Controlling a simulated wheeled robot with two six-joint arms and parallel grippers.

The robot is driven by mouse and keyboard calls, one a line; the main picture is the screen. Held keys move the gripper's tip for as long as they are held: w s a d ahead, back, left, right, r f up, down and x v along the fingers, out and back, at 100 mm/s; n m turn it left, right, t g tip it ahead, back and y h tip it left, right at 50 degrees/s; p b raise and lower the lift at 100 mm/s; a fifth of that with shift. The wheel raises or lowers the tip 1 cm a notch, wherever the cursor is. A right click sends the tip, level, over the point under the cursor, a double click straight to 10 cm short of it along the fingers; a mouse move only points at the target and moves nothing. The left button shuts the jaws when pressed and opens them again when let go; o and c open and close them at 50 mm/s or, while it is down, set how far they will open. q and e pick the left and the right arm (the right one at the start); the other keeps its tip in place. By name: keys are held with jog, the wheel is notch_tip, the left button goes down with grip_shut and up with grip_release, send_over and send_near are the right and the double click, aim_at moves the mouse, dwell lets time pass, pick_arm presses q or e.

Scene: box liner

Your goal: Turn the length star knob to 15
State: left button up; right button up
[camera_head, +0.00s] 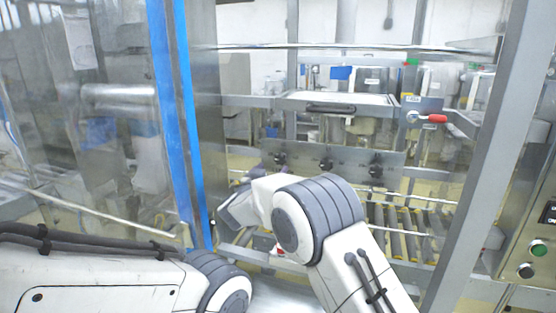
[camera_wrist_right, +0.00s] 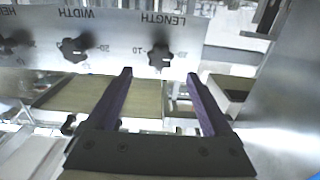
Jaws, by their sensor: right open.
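The black star knob labelled LENGTH (camera_wrist_right: 160,57) sits on a grey metal panel (camera_wrist_right: 112,28) in the right wrist view. Its pointer setting is too small to read. My right gripper (camera_wrist_right: 158,74) is open, its two purple fingers pointing at this knob. The knob shows between and just beyond the fingertips, and no contact is visible. In the head view several dark knobs line the panel (camera_head: 350,157), and my right gripper is largely hidden by its wrist. My left arm comes in at lower left, but its gripper is out of view.
The WIDTH knob (camera_wrist_right: 75,48) is beside the length knob, with another knob at the picture's left edge. Rollers (camera_head: 410,235) lie below the panel. A blue-edged clear door (camera_head: 172,110) is at left.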

aim_at(279, 159)
jog(key=p+x, duration=0.1)
jog(key=x, duration=0.5)
jog(key=shift+w+d+p, duration=0.1)
jog(key=shift+w+p, duration=0.2)
jog(key=shift+p, duration=0.05)
grip_shut()
